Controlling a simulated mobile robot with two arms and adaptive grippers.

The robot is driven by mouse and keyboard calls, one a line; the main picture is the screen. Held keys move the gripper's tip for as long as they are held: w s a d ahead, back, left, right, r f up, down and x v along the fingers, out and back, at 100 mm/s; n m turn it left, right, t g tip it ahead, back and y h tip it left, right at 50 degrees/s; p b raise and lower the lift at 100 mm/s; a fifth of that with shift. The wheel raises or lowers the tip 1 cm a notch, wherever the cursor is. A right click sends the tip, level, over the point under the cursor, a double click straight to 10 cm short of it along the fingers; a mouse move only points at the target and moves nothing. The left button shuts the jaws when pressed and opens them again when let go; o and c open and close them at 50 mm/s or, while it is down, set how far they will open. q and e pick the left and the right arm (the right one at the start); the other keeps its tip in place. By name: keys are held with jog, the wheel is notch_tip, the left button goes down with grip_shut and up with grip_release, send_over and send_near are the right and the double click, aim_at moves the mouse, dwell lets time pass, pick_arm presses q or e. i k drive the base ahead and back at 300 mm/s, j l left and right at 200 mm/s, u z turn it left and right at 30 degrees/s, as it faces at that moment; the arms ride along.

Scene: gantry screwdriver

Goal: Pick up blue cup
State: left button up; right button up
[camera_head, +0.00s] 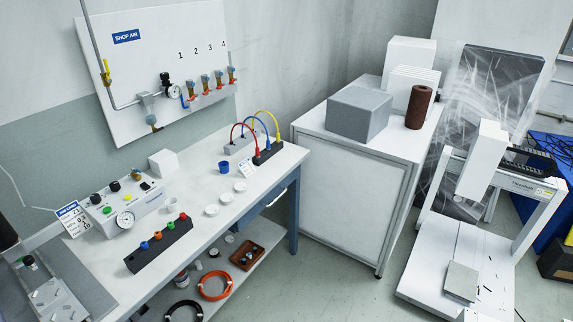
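The small blue cup (224,167) stands on the white workbench (192,172), toward its far right part. It is close to the wall side, in front of the grey block (238,143) with coloured cables. A small white card (247,168) is just to its right. Neither of my grippers shows in the head view, and nothing is seen holding the cup.
A white control box (124,207) with knobs and a gauge and a black strip (158,243) with coloured caps stand nearer on the bench. A white box (163,163) is left of the cup. A cabinet (352,176) and a gantry machine (470,230) stand to the right.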

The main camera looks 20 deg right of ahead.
aim_at(224, 168)
jog(key=z, duration=0.2)
jog(key=i+l, duration=0.1)
jog(key=i, duration=0.35)
jog(key=i+u, duration=0.1)
jog(key=i, duration=0.35)
